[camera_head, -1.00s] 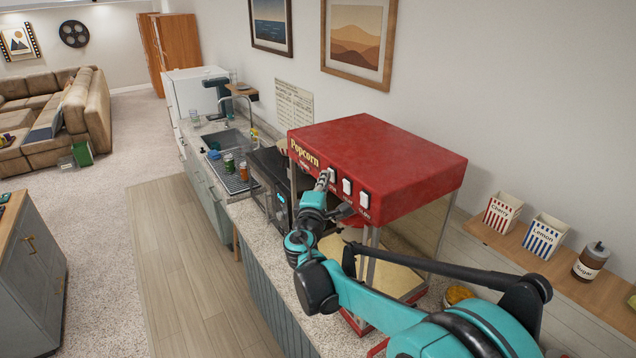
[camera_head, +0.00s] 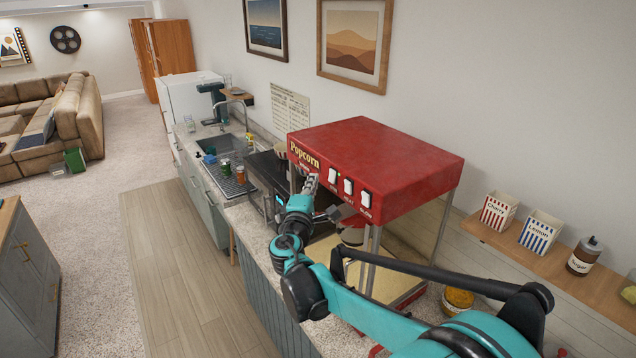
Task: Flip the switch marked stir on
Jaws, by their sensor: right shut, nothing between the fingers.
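The red popcorn machine (camera_head: 385,160) stands on the counter, its front facing left. Its upper front panel carries three white rocker switches in a row: a far one (camera_head: 333,176), a middle one (camera_head: 348,187) and a near one (camera_head: 366,199). The labels under them are too small to read surely, so I cannot tell which is marked stir, nor which way each rocker is tipped. My right gripper (camera_head: 311,183) is shut and empty, pointing up just left of the far switch, with a small gap showing between them. My left gripper is out of view.
A sink and a drying mat with jars (camera_head: 239,175) lie farther along the counter. A wooden shelf (camera_head: 590,275) at right holds a Cherry box (camera_head: 498,212), a Lemon box (camera_head: 539,234) and a Sugar jar (camera_head: 584,257). The floor left of the counter is clear.

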